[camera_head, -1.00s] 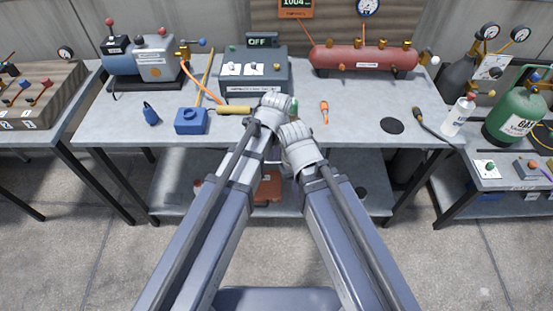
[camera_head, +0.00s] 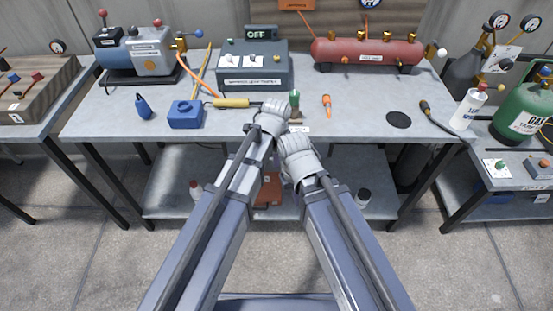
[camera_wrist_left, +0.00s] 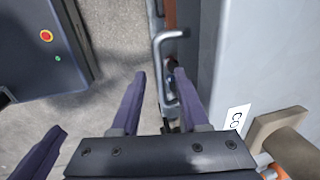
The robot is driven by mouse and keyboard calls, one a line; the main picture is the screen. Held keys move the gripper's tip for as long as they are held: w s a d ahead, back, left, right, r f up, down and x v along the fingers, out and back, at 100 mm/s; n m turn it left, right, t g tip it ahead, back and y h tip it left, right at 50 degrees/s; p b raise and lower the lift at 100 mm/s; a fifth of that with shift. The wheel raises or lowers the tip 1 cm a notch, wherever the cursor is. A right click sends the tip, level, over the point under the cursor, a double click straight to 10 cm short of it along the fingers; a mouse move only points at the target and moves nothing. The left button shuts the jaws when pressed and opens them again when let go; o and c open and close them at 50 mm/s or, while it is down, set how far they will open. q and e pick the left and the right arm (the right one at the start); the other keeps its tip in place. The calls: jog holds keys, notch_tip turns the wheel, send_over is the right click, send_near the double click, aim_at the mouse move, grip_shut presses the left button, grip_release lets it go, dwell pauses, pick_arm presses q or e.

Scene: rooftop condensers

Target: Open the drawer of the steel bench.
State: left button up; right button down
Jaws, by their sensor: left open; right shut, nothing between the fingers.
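The steel bench (camera_head: 345,116) stands ahead with its grey top facing me. My left gripper (camera_head: 275,106) shows at the bench's front edge in the head view, where the arms hide the drawer front. In the left wrist view, my left gripper (camera_wrist_left: 160,76) is open, and a grey U-shaped handle (camera_wrist_left: 159,68) shows between its fingers. Neither finger clearly touches the handle. The bench top (camera_wrist_left: 264,55) fills the right side there. My right gripper (camera_head: 294,142) is shut and empty, just below and right of the left one, in front of the bench edge.
Near the front edge lie a yellow-handled tool (camera_head: 232,102), a green-topped item (camera_head: 294,102), an orange screwdriver (camera_head: 327,102) and a blue block (camera_head: 186,114). A grey control box (camera_head: 254,68) and red tank (camera_head: 366,53) stand behind. A lower shelf (camera_head: 336,180) is below.

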pick_arm(q)
jog(key=shift+c, duration=0.3)
grip_shut()
dwell(1.1)
